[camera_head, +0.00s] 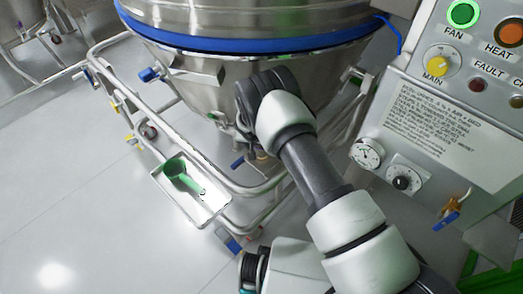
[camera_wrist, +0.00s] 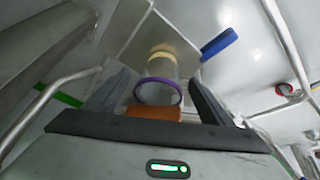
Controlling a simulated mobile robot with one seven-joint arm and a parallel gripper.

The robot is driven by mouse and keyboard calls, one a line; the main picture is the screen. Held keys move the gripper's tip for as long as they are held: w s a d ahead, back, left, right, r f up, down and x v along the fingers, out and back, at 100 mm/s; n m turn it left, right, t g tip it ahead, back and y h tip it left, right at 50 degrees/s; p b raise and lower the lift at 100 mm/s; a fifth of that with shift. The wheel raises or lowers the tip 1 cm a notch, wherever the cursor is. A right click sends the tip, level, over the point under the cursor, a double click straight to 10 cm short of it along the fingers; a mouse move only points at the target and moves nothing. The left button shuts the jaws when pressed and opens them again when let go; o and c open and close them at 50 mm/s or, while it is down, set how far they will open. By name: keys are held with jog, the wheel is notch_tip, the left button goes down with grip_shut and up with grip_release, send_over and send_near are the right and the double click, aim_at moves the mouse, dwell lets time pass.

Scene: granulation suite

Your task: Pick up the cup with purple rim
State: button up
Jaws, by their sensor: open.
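The cup with purple rim (camera_wrist: 158,92) shows in the wrist view, its open mouth facing my camera. Its pale body runs away from me toward a yellow band (camera_wrist: 162,57); I cannot tell whether that band belongs to it or to another thing. My gripper (camera_wrist: 158,76) is open, with one dark finger on each side of the cup. I see no clear contact between fingers and cup. An orange piece (camera_wrist: 153,114) lies just below the rim in the picture. In the head view the cup is not visible and my forearm hides the fingers.
A steel vessel (camera_head: 190,75) with a blue band stands on a tubular rail frame (camera_head: 112,85). A white tray (camera_head: 209,207) with a green scoop (camera_head: 180,175) hangs at its front. A control panel (camera_head: 430,125) stands at right.

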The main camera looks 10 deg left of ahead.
jog(key=b+x, duration=0.1)
jog(key=x, duration=0.4)
jog(key=shift+s, duration=0.15)
jog(key=c, duration=1.2)
